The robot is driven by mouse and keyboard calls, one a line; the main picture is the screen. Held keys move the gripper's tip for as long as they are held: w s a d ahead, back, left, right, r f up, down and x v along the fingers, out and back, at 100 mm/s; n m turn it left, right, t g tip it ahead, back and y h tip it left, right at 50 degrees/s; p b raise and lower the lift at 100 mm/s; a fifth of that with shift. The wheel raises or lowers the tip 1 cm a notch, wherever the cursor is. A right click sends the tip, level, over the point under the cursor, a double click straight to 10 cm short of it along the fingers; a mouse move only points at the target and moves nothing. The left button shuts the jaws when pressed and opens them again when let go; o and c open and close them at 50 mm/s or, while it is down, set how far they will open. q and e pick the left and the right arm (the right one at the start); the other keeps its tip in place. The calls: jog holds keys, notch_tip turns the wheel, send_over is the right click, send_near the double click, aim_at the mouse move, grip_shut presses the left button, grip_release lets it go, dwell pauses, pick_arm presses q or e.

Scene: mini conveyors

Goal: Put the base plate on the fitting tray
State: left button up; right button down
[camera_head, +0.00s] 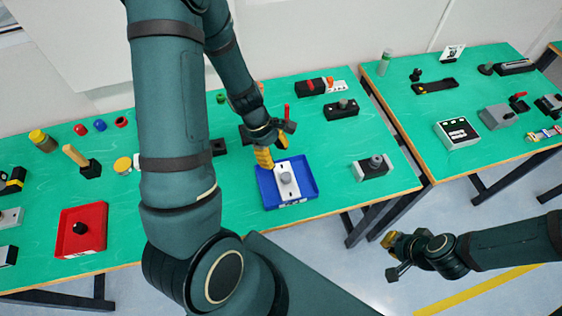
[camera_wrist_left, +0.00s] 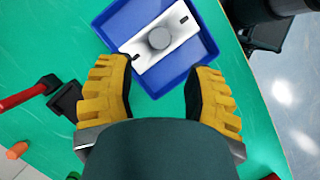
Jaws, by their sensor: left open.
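The base plate appears to be the white plate with a round grey knob (camera_head: 279,186); it lies in a blue tray (camera_head: 308,190), likely the fitting tray, at the front of the near table. In the left wrist view the white plate (camera_wrist_left: 179,32) lies flat and slanted inside the blue tray (camera_wrist_left: 205,45). My left gripper (camera_head: 264,158) is above the tray's back left edge. In the left wrist view its yellow fingers (camera_wrist_left: 164,82) are wide apart with nothing between them, and the plate lies ahead of them. My right gripper (camera_head: 391,250) hangs over the floor at the right.
A red tray (camera_head: 96,217) with a black-knobbed part stands at the left. A grey block with a dark knob (camera_head: 371,168) stands right of the blue tray. A black block (camera_head: 341,109) is behind. A second table (camera_head: 470,87) holds more parts. My left arm hides part of the near table.

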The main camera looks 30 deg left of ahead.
pick_arm(q)
notch_tip(320, 180, up, 2)
jog(key=m+y, duration=0.2)
jog(key=m, duration=0.7)
send_over(291, 190)
jog(key=x, duration=0.3)
jog(key=a+x, duration=0.1)
jog(key=x, duration=0.2)
jog(key=shift+f, duration=0.55)
jog(key=d+m, duration=0.2)
jog(key=d, duration=0.1)
jog(key=d+f+m+t+h, duration=0.1)
jog(key=d+m, duration=0.2)
jog(key=s+d+m, duration=0.1)
jog(key=d+m, duration=0.2)
jog(key=d, duration=0.1)
jog(key=shift+f+t+h, duration=0.3)
jog(key=shift+f+t, duration=0.1)
